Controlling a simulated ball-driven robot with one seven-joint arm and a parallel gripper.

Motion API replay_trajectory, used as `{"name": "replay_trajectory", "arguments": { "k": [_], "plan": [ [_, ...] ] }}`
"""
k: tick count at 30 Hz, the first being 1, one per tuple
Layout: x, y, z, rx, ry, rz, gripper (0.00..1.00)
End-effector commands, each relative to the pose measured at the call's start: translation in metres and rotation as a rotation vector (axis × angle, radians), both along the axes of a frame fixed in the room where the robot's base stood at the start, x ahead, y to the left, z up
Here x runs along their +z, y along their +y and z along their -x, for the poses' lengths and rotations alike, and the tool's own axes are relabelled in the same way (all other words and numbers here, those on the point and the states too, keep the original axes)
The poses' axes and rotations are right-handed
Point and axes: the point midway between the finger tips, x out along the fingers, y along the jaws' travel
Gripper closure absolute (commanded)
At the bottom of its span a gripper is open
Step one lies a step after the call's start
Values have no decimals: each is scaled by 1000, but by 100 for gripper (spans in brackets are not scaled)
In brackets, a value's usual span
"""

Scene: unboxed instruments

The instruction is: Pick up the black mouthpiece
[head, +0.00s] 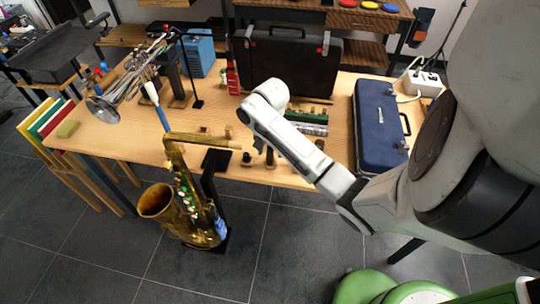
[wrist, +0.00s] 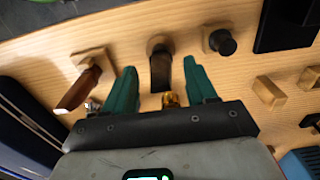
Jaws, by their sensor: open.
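A black mouthpiece (wrist: 160,72) shows in the wrist view on a small wooden block, between my two green fingers. A gold-coloured piece shows at its near end, close to the palm. My gripper (wrist: 159,67) is open, with one finger on each side of the mouthpiece and a visible gap to each. I cannot tell how high the fingers are above the table. In the head view the dark mouthpiece (head: 270,156) stands near the table's front edge.
In the wrist view, a brown piece (wrist: 78,92) on a block is left, and a black knob (wrist: 222,41) right. On the wooden table (head: 120,135) are a blue case (head: 378,125), a black case (head: 290,68) and a trumpet (head: 130,75). A saxophone (head: 182,205) stands in front.

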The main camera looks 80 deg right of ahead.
Motion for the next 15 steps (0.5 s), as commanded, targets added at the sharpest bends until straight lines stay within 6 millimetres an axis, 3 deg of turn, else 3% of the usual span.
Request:
{"name": "replay_trajectory", "arguments": {
  "k": [6,15],
  "plan": [
    [-28,0,-1,-1,2,-1,44],
    [-34,1,-2,0,0,0,44]
  ]
}}
